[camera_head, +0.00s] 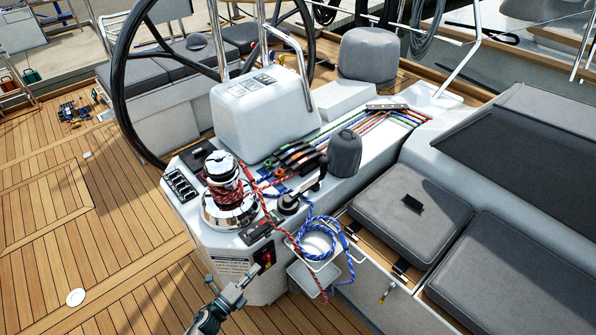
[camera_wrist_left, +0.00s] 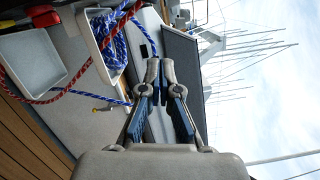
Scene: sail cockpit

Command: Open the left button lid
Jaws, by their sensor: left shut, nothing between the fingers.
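My left gripper (camera_head: 244,281) is shut and empty. It is low in the head view, in front of the white console (camera_head: 225,252) and below the red switch on its black plate (camera_head: 266,257). In the left wrist view its fingers (camera_wrist_left: 160,68) point up the picture with nothing held. A small dark lid-like unit (camera_head: 258,231) sits on the console's near edge, beside the chrome winch (camera_head: 228,205). Another dark panel with several segments (camera_head: 181,184) lies at the console's left edge. I cannot tell which piece is the left button lid. My right gripper is not in view.
A white tray (camera_head: 309,277) and a coiled blue rope (camera_head: 316,238) hang beside the console on the right; the tray also shows in the left wrist view (camera_wrist_left: 28,62). The steering wheel (camera_head: 117,75) stands behind. Grey cushions (camera_head: 412,208) lie right. The wooden deck (camera_head: 60,235) left is mostly clear.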

